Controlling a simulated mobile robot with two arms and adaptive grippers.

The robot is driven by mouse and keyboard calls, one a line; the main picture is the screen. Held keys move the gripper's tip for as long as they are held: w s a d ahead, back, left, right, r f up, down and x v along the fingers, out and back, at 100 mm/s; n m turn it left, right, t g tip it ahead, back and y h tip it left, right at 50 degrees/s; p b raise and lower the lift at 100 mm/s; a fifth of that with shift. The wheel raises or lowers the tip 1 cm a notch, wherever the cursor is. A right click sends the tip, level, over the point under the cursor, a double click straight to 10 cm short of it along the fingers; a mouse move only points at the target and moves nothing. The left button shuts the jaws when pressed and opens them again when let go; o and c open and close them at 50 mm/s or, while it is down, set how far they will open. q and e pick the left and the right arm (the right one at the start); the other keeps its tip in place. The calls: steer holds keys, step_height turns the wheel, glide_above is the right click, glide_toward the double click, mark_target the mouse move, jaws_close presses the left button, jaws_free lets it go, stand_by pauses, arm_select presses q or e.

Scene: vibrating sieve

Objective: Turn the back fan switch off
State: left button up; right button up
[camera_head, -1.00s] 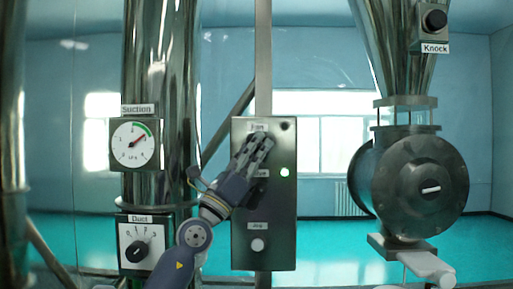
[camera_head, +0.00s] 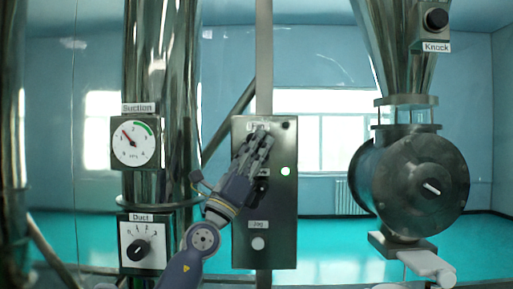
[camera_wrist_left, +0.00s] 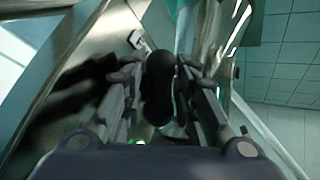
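The metal control panel (camera_head: 264,210) stands at the middle of the head view, with its fan label (camera_head: 257,126) at the top, partly covered. My left gripper (camera_head: 263,137) is in front of the panel's upper part and hides the switch there. In the left wrist view, a black knob-like switch (camera_wrist_left: 158,88) sits between the two fingers of the left gripper (camera_wrist_left: 160,80). The fingers lie close on both sides and look shut on it; the exact contact is dark.
The suction gauge (camera_head: 134,142) and duct dial (camera_head: 141,241) are on the left column. A lit lamp (camera_head: 285,171) and a jog button (camera_head: 258,243) are on the panel. A round valve housing (camera_head: 405,185) and a knock button (camera_head: 436,19) are at the right.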

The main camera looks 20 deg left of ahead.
arm_select(q)
steer(key=shift+f, duration=0.1)
steer(key=shift+s+f, duration=0.15)
steer(key=shift+f, duration=0.05)
steer(key=v, duration=1.1)
steer(key=shift+s+a, duration=0.15)
steer(key=shift+a, duration=0.05)
steer(key=shift+f, duration=0.15)
